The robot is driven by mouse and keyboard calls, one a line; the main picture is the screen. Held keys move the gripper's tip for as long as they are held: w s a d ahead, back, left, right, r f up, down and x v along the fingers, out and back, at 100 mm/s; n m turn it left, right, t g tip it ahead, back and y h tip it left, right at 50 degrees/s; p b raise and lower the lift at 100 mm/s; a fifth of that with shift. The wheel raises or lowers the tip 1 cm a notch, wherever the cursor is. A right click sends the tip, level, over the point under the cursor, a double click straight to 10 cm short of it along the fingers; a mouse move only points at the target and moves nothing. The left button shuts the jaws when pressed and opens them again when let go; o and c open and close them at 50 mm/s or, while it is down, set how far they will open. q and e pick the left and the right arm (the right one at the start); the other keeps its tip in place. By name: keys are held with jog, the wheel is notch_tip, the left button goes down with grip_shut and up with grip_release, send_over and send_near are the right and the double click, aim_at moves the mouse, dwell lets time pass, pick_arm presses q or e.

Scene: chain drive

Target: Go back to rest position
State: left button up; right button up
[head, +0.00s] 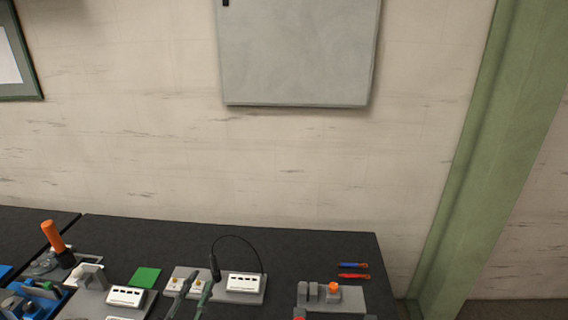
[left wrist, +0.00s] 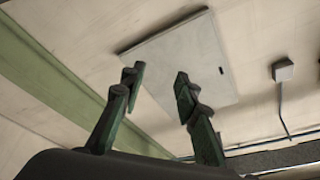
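My left gripper (head: 196,287) shows at the bottom of the head view, its two dark green fingers pointing up in front of the black bench. In the left wrist view the same gripper (left wrist: 160,76) has its fingers apart, with nothing between them. Behind them are the wall and a grey wall cabinet (left wrist: 185,60). My right gripper is in neither view.
The black bench (head: 330,243) runs along the wall. On it stand a grey fixture with an orange knob (head: 333,288), blue and red tools (head: 353,276), a green square (head: 145,277), a white block on a plate (head: 243,283), and an orange-handled tool (head: 53,237).

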pick_arm(q)
jog(key=s+a+f+n+g+y, duration=0.25)
jog(key=a+f+n+y, duration=0.45)
jog(key=f, duration=0.4)
jog(key=s+a+f+n+g, duration=0.2)
jog(key=s+a+f+g, duration=0.25)
jog(key=f, duration=0.45)
jog(key=s+a+f+n+g, duration=0.1)
jog(key=s+a+f+g, duration=0.2)
jog(key=s+f, duration=0.4)
jog(key=s+d+f+n+g, duration=0.1)
jog(key=s+f+g, duration=0.2)
jog(key=s+f, duration=0.4)
jog(key=s+d+f+n+g, duration=0.1)
jog(key=s+f+g, duration=0.35)
jog(key=s, duration=0.45)
notch_tip(320, 180, down, 27)
jog(key=s+h, duration=0.1)
jog(key=s+f+m+g, duration=0.1)
jog(key=s+f, duration=1.9)
jog(key=shift+s+d, duration=0.3)
jog(key=shift+d, duration=0.1)
